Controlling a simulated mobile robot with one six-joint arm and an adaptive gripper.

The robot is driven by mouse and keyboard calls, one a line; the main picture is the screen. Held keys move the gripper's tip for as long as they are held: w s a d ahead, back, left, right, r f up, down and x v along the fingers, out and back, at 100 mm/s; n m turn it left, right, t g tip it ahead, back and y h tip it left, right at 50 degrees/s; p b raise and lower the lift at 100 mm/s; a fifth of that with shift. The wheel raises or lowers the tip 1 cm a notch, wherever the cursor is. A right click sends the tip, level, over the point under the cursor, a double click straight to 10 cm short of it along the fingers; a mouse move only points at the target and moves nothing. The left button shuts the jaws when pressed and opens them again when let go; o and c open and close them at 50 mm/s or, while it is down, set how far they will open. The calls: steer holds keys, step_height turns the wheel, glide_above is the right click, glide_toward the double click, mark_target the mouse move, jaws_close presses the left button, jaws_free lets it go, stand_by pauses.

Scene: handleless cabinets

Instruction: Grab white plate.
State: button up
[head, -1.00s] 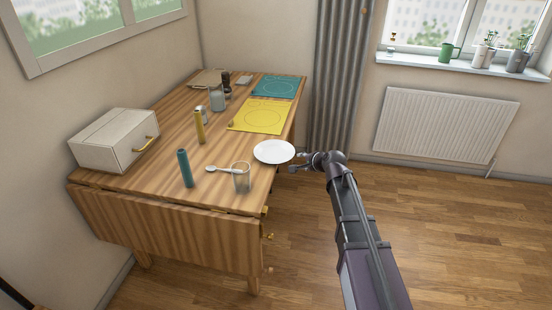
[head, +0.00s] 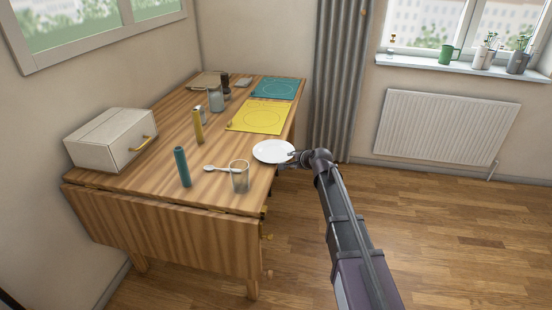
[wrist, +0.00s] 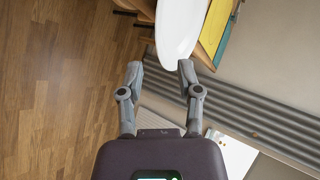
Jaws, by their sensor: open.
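The white plate (head: 273,151) lies flat on the wooden table (head: 165,150), close to its right edge. In the wrist view the plate (wrist: 180,30) shows at the top centre, with its near rim between the fingertips or just ahead of them. My gripper (wrist: 160,72) is open, one finger on each side of that rim. In the head view my gripper (head: 291,159) is at the plate's right rim and partly hidden by my wrist. I cannot tell whether a finger touches the plate.
A glass (head: 239,177) and a spoon (head: 221,169) are near the plate on the left. A yellow mat (head: 259,117) lies behind it. A teal cylinder (head: 182,167) and a white box (head: 110,140) stand farther left. The floor right of the table is clear.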

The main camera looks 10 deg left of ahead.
mark_target(283, 160)
steer(key=shift+w+a+f, duration=0.35)
steer(key=shift+w, duration=0.05)
steer(key=shift+b+x, duration=1.45)
steer(key=shift+x, duration=1.15)
steer(key=shift+s+a+r, duration=0.1)
steer(key=shift+s+a, duration=0.05)
steer(key=shift+a, duration=0.05)
steer(key=shift+c, duration=0.3)
jaws_close()
